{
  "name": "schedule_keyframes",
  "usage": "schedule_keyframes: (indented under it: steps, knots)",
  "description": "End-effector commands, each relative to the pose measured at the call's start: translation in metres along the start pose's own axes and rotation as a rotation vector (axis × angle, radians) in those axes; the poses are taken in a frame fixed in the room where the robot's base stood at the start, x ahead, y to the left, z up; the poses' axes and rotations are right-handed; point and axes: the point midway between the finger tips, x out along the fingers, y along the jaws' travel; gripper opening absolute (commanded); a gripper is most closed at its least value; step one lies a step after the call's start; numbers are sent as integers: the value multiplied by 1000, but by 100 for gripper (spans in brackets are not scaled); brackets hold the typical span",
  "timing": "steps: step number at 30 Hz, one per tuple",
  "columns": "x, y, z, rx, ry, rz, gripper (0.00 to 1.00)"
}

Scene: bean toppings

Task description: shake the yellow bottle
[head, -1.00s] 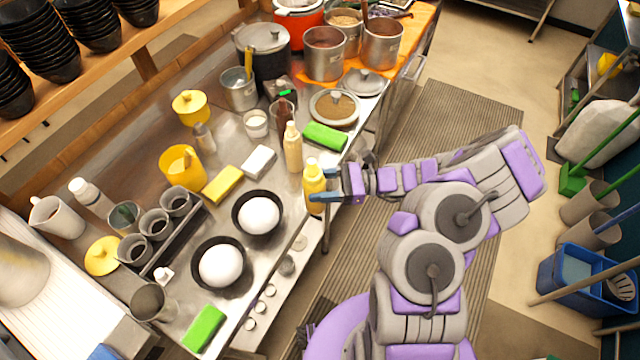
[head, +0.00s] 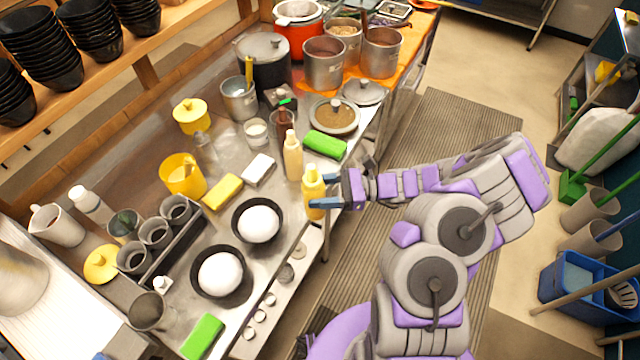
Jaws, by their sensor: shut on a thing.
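The yellow bottle (head: 313,183) is upright near the front edge of the steel counter, to the right of the two black bowls. My gripper (head: 322,190) reaches it from the right and is shut on it, with its blue fingers around the bottle's body. The fingers cover part of the bottle. I cannot tell whether its base touches the counter or is held clear of it.
A tan bottle (head: 292,156) stands just behind the yellow one. A green sponge (head: 325,145) lies beyond it. Black bowls with white contents (head: 236,219) sit to the left. Metal pots (head: 325,62) stand at the back.

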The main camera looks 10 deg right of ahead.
Motion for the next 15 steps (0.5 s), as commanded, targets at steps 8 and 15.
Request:
schedule_keyframes:
  steps: [8, 15]
  knots:
    - [-1, 2, 47, -15, -3, -1, 33]
    - [1, 0, -8, 7, 0, 2, 33]
